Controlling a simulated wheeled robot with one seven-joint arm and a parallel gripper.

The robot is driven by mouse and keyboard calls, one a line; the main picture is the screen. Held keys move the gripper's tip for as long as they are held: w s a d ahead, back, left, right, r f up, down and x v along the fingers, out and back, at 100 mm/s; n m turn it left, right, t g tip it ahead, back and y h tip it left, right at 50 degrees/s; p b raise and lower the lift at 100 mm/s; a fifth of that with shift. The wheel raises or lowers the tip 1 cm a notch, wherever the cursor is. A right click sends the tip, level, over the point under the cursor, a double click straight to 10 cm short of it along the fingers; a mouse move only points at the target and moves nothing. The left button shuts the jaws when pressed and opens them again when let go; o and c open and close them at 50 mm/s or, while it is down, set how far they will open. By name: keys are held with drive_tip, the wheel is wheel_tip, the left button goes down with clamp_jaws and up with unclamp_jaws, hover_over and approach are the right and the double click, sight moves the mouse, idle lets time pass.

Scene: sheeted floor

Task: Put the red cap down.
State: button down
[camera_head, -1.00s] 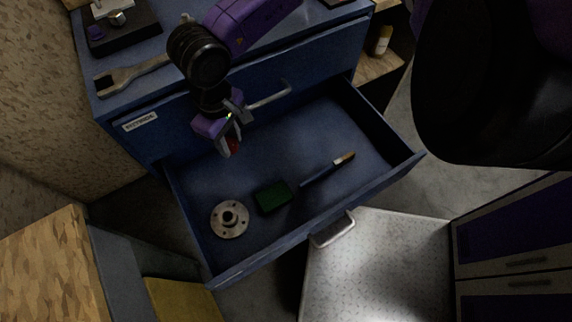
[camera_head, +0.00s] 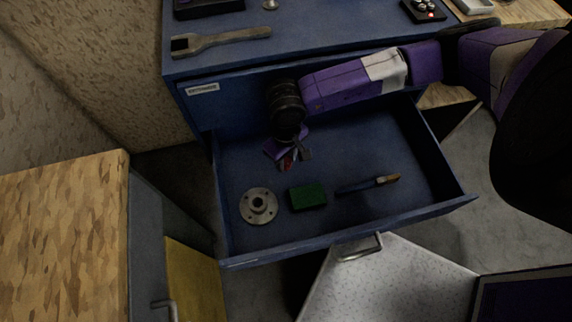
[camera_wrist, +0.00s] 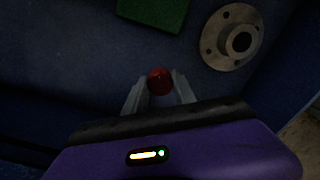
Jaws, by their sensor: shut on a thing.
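My gripper (camera_head: 289,160) is inside the open blue drawer (camera_head: 345,229), toward its back left part. It is shut on the red cap (camera_wrist: 160,81), which shows between the two grey fingers in the wrist view. In the head view the cap is a small dark red spot (camera_head: 286,163), mostly hidden by the fingers. I cannot tell whether the cap touches the drawer floor.
In the drawer lie a grey metal flange (camera_head: 258,206), a green block (camera_head: 308,196) and a brush-like tool (camera_head: 367,185). Drawer floor is free around the gripper and at the right. A wrench (camera_head: 220,41) lies on the cabinet top.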

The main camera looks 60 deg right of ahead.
sight(286, 172)
drive_tip(key=shift+f, duration=2.3)
drive_tip(key=shift+f+b, duration=0.2)
drive_tip(key=shift+b, duration=0.2)
drive_tip(key=c, duration=1)
unclamp_jaws()
drive_tip(key=shift+c, duration=0.2)
drive_tip(key=shift+r, duration=0.15)
